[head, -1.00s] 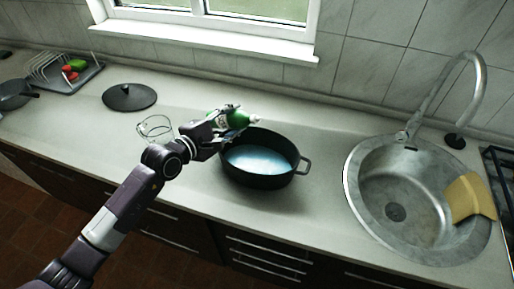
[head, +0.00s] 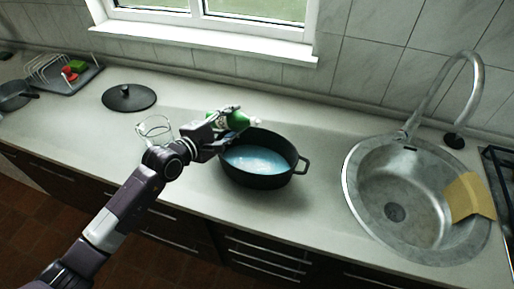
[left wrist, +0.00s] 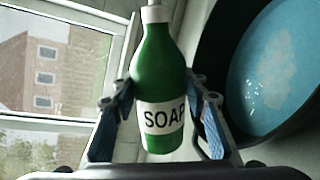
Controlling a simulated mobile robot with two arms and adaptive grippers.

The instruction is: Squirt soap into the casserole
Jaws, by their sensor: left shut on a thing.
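The black casserole (head: 262,178) stands on the counter, with bluish liquid inside. It also shows at the right of the left wrist view (left wrist: 222,60), where the liquid has a paler patch. A green soap bottle (head: 238,121) with a white cap and a "SOAP" label is tilted over the casserole's back left rim, cap toward the right. In the left wrist view the bottle (left wrist: 158,75) sits between the fingers. My left gripper (head: 232,125) is shut on the bottle; it also shows in the left wrist view (left wrist: 160,110). My right gripper is not in view.
A clear glass vessel (head: 154,128) stands left of the gripper, close to my left arm. A black lid (head: 129,97) and a dish rack (head: 62,75) are farther left. The sink (head: 360,205) with a yellow cloth (head: 468,197) is at right. Counter between casserole and sink is free.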

